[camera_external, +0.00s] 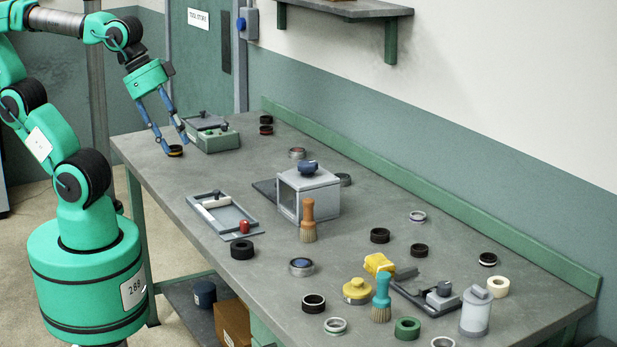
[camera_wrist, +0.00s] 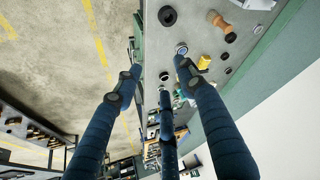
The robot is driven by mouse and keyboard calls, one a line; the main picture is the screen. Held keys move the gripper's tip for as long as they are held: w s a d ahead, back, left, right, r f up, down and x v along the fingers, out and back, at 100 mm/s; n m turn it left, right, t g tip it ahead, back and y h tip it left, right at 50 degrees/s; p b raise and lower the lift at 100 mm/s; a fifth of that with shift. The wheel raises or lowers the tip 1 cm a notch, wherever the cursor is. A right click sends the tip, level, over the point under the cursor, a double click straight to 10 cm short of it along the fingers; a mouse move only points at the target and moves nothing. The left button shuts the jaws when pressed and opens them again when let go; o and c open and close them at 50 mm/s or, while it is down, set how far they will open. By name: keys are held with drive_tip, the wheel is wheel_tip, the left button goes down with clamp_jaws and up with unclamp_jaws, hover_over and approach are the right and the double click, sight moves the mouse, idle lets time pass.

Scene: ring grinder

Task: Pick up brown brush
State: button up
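The brown brush (camera_external: 307,220) stands upright on the grey workbench, with its orange-brown handle up and its bristles down, in front of a grey box with a blue knob. An orange-brown object that looks like this brush shows near the top right of the wrist view (camera_wrist: 222,24). My gripper (camera_external: 176,143) is at the far left end of the bench, well away from the brush. Its blue fingers are spread and hold nothing that I can see. The spread fingers also show in the wrist view (camera_wrist: 157,72).
The grey box (camera_external: 318,197) stands close behind the brush. A grey tray (camera_external: 224,215) and a black ring (camera_external: 242,249) lie to its left. A teal brush (camera_external: 381,298), a yellow-lidded pot (camera_external: 357,290) and several rings crowd the right. A green-grey case (camera_external: 211,137) is beside my gripper.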

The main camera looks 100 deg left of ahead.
drive_tip(key=o, duration=0.4)
